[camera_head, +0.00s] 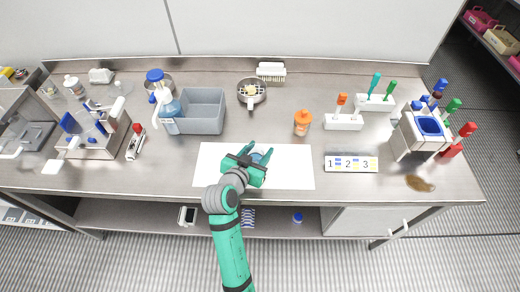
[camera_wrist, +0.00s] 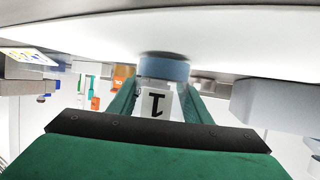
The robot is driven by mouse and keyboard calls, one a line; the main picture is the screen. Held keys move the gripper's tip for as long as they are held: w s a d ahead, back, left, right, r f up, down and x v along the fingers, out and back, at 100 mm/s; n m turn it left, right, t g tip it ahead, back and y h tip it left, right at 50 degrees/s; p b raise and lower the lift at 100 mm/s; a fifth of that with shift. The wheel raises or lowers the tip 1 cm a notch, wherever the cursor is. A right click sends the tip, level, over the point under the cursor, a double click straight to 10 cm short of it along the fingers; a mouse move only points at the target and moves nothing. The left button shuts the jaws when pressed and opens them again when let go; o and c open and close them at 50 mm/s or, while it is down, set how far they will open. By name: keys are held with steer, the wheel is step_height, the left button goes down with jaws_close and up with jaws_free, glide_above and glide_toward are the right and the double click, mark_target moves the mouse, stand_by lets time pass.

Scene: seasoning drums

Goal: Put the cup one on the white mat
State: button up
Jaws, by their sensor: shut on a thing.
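My gripper (camera_head: 260,151) is over the middle of the white mat (camera_head: 297,166) and is shut on cup one. In the wrist view, cup one (camera_wrist: 156,103) is pale with a black "1" that appears upside down and a blue end (camera_wrist: 164,68). The green fingers (camera_wrist: 160,100) grip its two sides. In the head view, only a small bluish part of the cup (camera_head: 257,158) shows between the fingers. The blue end is at or just above the mat; I cannot tell whether it touches. My arm hides part of the mat's front edge.
A number strip (camera_head: 351,164) lies right of the mat. A spray bottle (camera_head: 166,103) is behind left. The mat's left and right parts are clear.

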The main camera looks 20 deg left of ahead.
steer(key=shift+s+a+r, duration=0.1)
steer(key=shift+s+a, duration=0.05)
steer(key=o, duration=0.7)
steer(key=shift+f, duration=0.2)
steer(key=o, duration=0.4)
steer(key=shift+o, duration=0.2)
steer(key=shift+r, duration=0.15)
steer(key=shift+s+r, duration=0.1)
steer(key=v, duration=1.1)
steer(key=shift+s+r, duration=0.15)
steer(key=shift+s, duration=0.15)
